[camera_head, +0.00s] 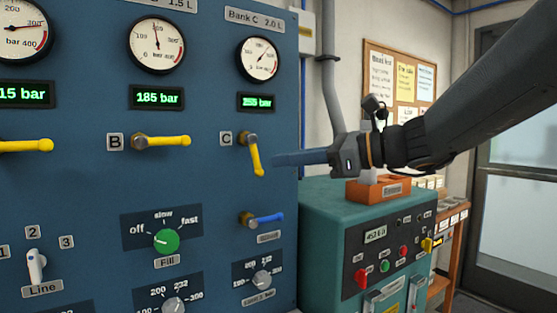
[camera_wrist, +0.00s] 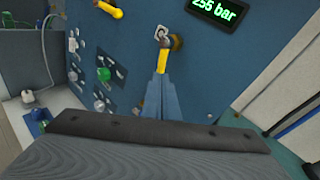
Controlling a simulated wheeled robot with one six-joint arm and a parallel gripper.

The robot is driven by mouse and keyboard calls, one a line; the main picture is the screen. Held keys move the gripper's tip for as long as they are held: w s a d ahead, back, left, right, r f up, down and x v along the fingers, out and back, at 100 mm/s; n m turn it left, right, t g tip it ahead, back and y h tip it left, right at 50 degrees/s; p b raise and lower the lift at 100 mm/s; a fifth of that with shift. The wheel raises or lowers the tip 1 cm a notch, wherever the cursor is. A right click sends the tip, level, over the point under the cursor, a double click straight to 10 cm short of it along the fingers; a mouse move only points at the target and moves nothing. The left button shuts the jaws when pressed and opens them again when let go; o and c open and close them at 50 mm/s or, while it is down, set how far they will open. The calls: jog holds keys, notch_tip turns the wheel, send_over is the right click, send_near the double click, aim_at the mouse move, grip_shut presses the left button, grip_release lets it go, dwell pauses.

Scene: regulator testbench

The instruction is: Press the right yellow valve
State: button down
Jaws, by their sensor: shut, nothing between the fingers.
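The right yellow valve (camera_head: 255,155), beside label C, sits on the blue panel with its handle pointing down and slightly right. In the wrist view, the yellow valve (camera_wrist: 163,37) is just beyond my fingertips. My gripper (camera_head: 276,160) is shut, with nothing held, its blue fingers pointing left toward the lower end of the handle. In the head view a small gap shows between fingertips and handle. In the wrist view my gripper (camera_wrist: 161,76) ends just below the handle. Contact is not visible.
The middle yellow valve (camera_head: 162,141) and the left yellow valve (camera_head: 28,146) have handles lying horizontal. A blue-handled valve (camera_head: 262,218) is below valve C. The green Fill knob (camera_head: 166,241) is lower left. A teal cabinet (camera_head: 330,215) stands right of the panel under my arm.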

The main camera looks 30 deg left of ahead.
jog(key=b+v, duration=0.1)
jog(key=v, duration=1)
jog(key=shift+f, duration=0.2)
jog(key=s+d+f+n+t+h+p, duration=0.15)
jog(key=d+f+h, duration=0.25)
jog(key=d+f, duration=0.7)
jog(key=s+d+f+n+h, duration=0.1)
jog(key=d+f+n+h, duration=0.35)
jog(key=f, duration=1.05)
jog(key=s+d+f+n+h, duration=0.2)
jog(key=s+d+f, duration=0.1)
jog(key=d, duration=0.5)
jog(key=s+d+f+n+h+p, duration=0.1)
jog(key=s+d+f+n+h, duration=0.2)
jog(key=d+f, duration=0.2)
jog(key=s+d+f+n+h, duration=0.2)
jog(key=s+d+f, duration=0.1)
jog(key=d, duration=0.7)
jog(key=shift+s+d+f+n+t+p, duration=0.3)
jog(key=shift+s+d+f+n+t, duration=0.1)
jog(key=shift+f, duration=0.25)
